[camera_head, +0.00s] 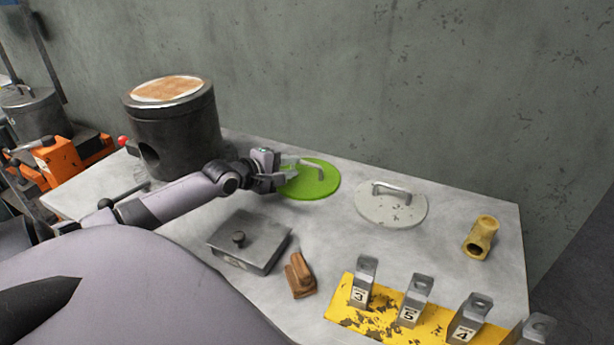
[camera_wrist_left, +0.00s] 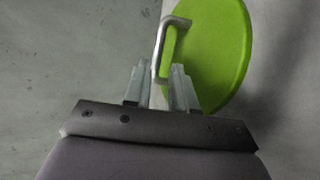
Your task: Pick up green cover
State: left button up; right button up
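The green cover (camera_head: 311,184) is a flat round disc with a grey metal handle (camera_head: 309,166), lying on the grey table. My left gripper (camera_head: 282,172) is at the cover's left edge, by the handle. In the left wrist view the green cover (camera_wrist_left: 222,50) fills the upper right. There the two fingers of my left gripper (camera_wrist_left: 158,88) stand apart, with the near end of the handle (camera_wrist_left: 160,60) between their tips. I see a gap around the handle, so the fingers do not look closed on it. My right gripper is not in view.
A white round cover (camera_head: 391,207) with a handle lies to the right. A dark cylinder (camera_head: 178,130) stands at the back left. A lidded metal box (camera_head: 249,243), a brown wooden piece (camera_head: 300,275), a brass fitting (camera_head: 481,237) and a yellow rack (camera_head: 385,322) are also on the table.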

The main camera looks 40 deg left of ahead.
aim_at(305, 163)
pick_arm(q)
jog(key=shift+w+d+f, duration=0.15)
jog(key=shift+w, duration=0.5)
jog(key=shift+w+d+f, duration=0.1)
jog(key=shift+w+d, duration=0.1)
jog(key=shift+w, duration=0.45)
jog(key=shift+w+d+f, duration=0.15)
jog(key=shift+w, duration=0.5)
jog(key=shift+w+f, duration=0.25)
jog(key=shift+w, duration=0.4)
grip_shut()
jog(key=shift+r, duration=0.15)
